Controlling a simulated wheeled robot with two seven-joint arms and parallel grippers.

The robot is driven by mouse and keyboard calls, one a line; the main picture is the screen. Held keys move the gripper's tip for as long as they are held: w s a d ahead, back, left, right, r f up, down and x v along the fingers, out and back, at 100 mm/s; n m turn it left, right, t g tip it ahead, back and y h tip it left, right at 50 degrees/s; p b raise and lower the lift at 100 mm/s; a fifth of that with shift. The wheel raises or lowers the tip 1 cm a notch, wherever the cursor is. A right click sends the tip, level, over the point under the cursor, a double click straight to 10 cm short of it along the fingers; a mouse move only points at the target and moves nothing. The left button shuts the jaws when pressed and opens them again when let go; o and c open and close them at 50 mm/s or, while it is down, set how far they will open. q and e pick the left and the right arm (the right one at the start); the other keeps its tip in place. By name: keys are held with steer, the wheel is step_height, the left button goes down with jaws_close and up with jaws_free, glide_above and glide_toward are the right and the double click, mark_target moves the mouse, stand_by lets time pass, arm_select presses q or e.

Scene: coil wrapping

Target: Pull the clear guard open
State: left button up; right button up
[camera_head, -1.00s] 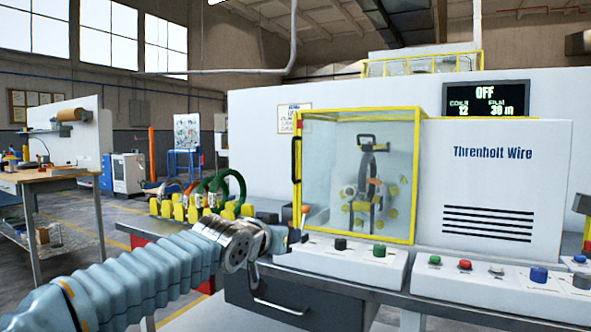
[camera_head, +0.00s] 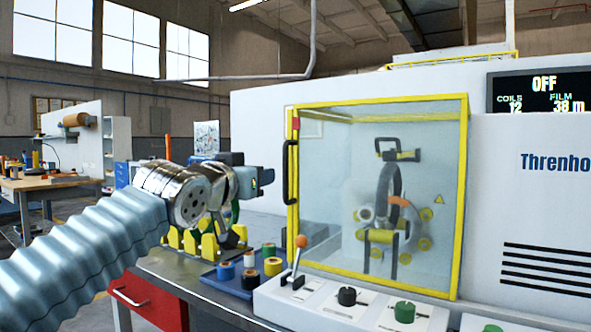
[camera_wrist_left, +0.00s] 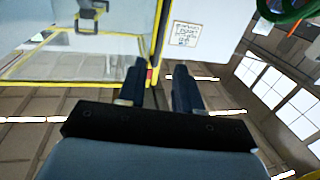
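The clear guard (camera_head: 400,130) is a transparent panel in a yellow frame on the front of the white machine, and it looks shut. Its black upright handle (camera_head: 288,172) is on the left edge of the frame. My left gripper (camera_head: 264,181) is raised to the left of the handle, apart from it in the head view. In the left wrist view my two dark fingers (camera_wrist_left: 160,72) are spread with nothing clearly held between them. The guard's yellow frame (camera_wrist_left: 159,40) shows just beyond the fingertips. My right gripper is not in view.
Below the guard is a panel with an orange-topped lever (camera_head: 299,245) and knobs. A blue tray (camera_head: 215,277) of tape rolls stands left of it, beside yellow holders (camera_head: 190,240). The display (camera_head: 541,92) reads OFF. The space around the handle is clear.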

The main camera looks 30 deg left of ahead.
mark_target(285, 170)
arm_select(q)
steer(key=w+p, duration=0.1)
steer(key=w, duration=0.3)
steer(key=w+a+p, duration=0.1)
steer(key=w+p, duration=0.1)
steer(key=w, duration=0.2)
steer(key=w+p, duration=0.2)
steer(key=w, duration=0.3)
steer(key=shift+a+r, duration=0.15)
steer(key=shift+a, duration=0.1)
steer(key=shift+w, duration=0.4)
steer(key=shift+c, duration=0.3)
jaws_close()
